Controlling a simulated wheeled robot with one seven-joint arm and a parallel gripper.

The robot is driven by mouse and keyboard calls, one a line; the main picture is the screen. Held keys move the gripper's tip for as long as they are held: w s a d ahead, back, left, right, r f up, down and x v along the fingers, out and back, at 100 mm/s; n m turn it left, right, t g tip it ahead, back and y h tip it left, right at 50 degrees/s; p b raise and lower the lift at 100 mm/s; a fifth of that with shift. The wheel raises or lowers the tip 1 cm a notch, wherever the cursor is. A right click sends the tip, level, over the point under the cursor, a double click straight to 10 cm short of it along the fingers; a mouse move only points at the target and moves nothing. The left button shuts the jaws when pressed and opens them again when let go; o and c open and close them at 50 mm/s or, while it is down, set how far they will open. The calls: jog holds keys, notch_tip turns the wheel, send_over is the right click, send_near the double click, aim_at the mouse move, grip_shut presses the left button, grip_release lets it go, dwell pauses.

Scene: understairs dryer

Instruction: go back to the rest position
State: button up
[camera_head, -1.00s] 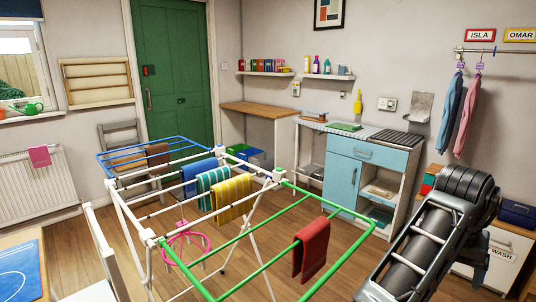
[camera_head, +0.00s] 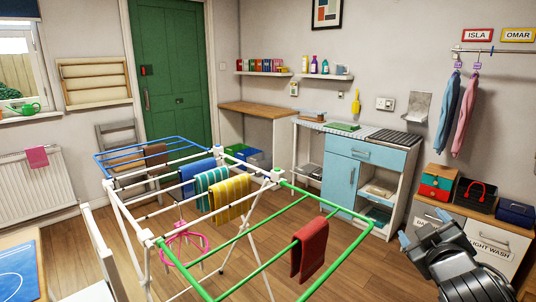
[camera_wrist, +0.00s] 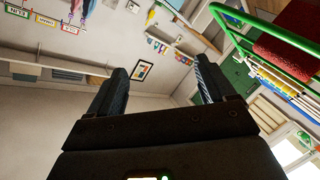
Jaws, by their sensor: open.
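My gripper (camera_wrist: 165,82) shows in the wrist view with its two dark fingers wide apart and nothing between them. In the head view my gripper (camera_head: 422,228) is at the lower right, right of the drying rack's green end and in front of the low white cabinet. It appears clear of both. The drying rack (camera_head: 245,235) stands in the middle of the floor. A red cloth (camera_head: 310,250) hangs on its green wing. Yellow (camera_head: 232,198), green striped and blue cloths hang on the middle rails, and a brown cloth (camera_head: 156,155) hangs near the blue wing.
A blue cabinet (camera_head: 345,180) stands behind the rack. The low cabinet (camera_head: 500,240) at right carries a red-and-teal box (camera_head: 436,182), a black basket (camera_head: 475,193) and a navy box (camera_head: 515,213). Two garments (camera_head: 464,118) hang above. A white chair (camera_head: 105,250) is at left.

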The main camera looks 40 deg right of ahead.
jog(key=s+a+f+n+t+y, duration=0.2)
jog(key=s+a+f+y, duration=0.15)
jog(key=a, duration=0.55)
jog(key=s+a+f+n+t+y, duration=0.25)
jog(key=a+f+y, duration=0.2)
jog(key=a, duration=0.35)
jog(key=s+a+r+m+y, duration=0.1)
jog(key=s+a+y, duration=0.3)
jog(key=s+a, duration=0.9)
jog(key=a+m, duration=0.1)
jog(key=a, duration=0.2)
jog(key=shift+s+a+m+y, duration=0.2)
jog(key=shift+a+m+y, duration=0.15)
jog(key=shift+a+y, duration=0.05)
